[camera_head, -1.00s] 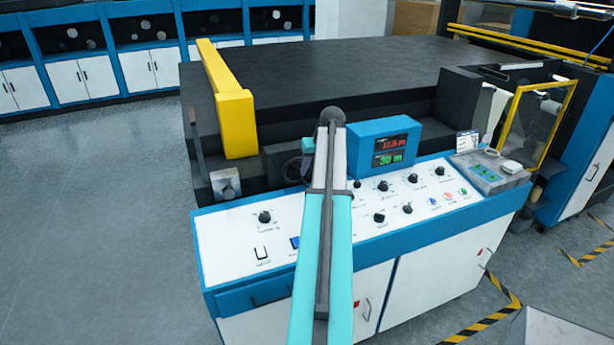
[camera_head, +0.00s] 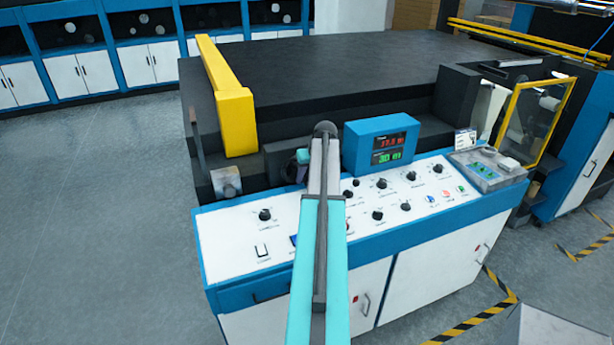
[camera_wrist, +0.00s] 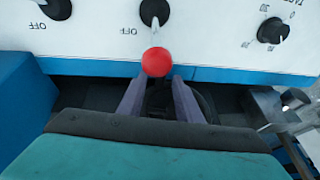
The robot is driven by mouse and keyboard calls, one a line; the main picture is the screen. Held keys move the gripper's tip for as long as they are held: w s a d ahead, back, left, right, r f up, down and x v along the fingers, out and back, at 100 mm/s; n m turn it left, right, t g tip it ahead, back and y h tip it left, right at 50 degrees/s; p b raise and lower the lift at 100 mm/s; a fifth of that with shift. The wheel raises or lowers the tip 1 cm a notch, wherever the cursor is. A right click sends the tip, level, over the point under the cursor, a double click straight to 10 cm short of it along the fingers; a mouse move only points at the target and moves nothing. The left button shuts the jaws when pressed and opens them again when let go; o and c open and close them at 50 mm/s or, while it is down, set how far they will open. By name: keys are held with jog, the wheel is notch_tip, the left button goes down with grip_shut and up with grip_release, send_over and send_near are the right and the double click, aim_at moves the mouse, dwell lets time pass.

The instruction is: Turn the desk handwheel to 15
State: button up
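The desk handwheel (camera_wrist: 203,102) shows only as part of a dark rim behind my fingers in the wrist view. A round red knob (camera_wrist: 157,62) sits between the tips of my gripper (camera_wrist: 158,80), with one grey-purple finger close against each side. My gripper looks shut on this knob. In the head view my arm's end hides most of the wheel, and a teal part of my gripper (camera_head: 302,156) shows beside the arm at the desk's back edge. The blue display box (camera_head: 381,144) has a red upper reading and a green lower one, too small to read surely.
The white control panel (camera_head: 230,232) carries several black knobs, including one with a pointer (camera_wrist: 272,30). A metal block (camera_head: 226,181) stands left of the wheel. A yellow bar (camera_head: 226,90) rises behind it. Open floor (camera_head: 90,220) lies to the left.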

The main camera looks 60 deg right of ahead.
grip_shut()
jog(key=shift+f, duration=0.1)
jog(key=shift+f+y+b, duration=0.2)
jog(key=shift+y+b, duration=0.1)
jog(key=shift+b, duration=0.25)
jog(key=shift+f+m+t+y+b, duration=0.2)
jog(key=shift+m+t+y+b, duration=0.1)
jog(key=shift+t+y+b, duration=0.4)
jog(key=shift+w+a+f+t+y+b, duration=0.2)
jog(key=shift+t+y+b, duration=0.25)
jog(key=shift+b, duration=0.4)
jog(key=shift+w+a+r+t+y+b, duration=0.1)
jog(key=shift+a+r+t+y+b, duration=0.1)
jog(key=shift+t+y+b, duration=0.25)
